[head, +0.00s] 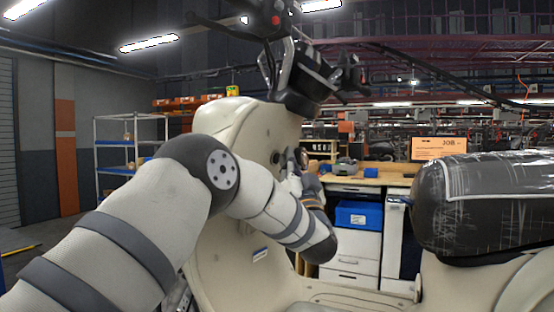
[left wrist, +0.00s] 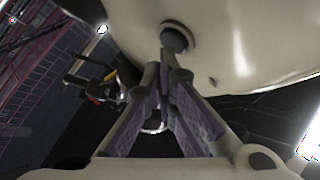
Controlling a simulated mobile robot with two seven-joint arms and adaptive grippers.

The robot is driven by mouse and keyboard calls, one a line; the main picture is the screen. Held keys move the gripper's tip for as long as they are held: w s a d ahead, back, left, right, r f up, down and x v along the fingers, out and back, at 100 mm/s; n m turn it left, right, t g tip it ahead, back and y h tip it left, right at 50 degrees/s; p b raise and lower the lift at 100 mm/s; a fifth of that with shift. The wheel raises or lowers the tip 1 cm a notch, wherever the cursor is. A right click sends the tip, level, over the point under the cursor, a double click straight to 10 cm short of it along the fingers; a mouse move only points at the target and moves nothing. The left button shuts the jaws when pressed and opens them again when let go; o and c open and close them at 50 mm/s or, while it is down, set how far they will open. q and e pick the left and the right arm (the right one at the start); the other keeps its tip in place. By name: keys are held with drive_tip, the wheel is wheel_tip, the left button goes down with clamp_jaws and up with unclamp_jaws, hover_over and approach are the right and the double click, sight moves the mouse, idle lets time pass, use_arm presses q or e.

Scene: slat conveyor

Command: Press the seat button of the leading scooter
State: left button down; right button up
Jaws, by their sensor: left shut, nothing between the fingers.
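A cream scooter fills the middle of the head view, with its inner leg shield (head: 235,135) facing me and its dark seat (head: 490,205) under clear wrap at right. A small round dark button (head: 276,157) sits on the shield; a round dark knob, apparently the same one, shows in the left wrist view (left wrist: 175,38). My left gripper (head: 289,163) is shut and empty close to the shield, right beside this button. In the left wrist view its fingertips (left wrist: 167,65) point just below the knob; I cannot tell if they touch. My right gripper is out of view.
The handlebar (head: 300,80) hangs above my left forearm. A workbench (head: 375,175) with a blue bin (head: 358,215) stands behind the scooter. An orange job sign (head: 438,148) stands behind the seat. A shelf rack (head: 130,150) is at far left.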

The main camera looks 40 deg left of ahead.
use_arm(q)
drive_tip(key=shift+a, duration=0.5)
idle(0.8)
drive_tip(key=shift+d+f, duration=0.15)
drive_tip(key=shift+d, duration=0.7)
drive_tip(key=shift+w+d+f, duration=0.1)
drive_tip(key=shift+d+f, duration=0.05)
drive_tip(key=shift+d, duration=0.7)
drive_tip(key=shift+w+d+f, duration=0.1)
drive_tip(key=shift+d+f, duration=0.1)
drive_tip(key=shift+d, duration=0.6)
drive_tip(key=shift+d+f, duration=0.15)
drive_tip(key=shift+d, duration=0.7)
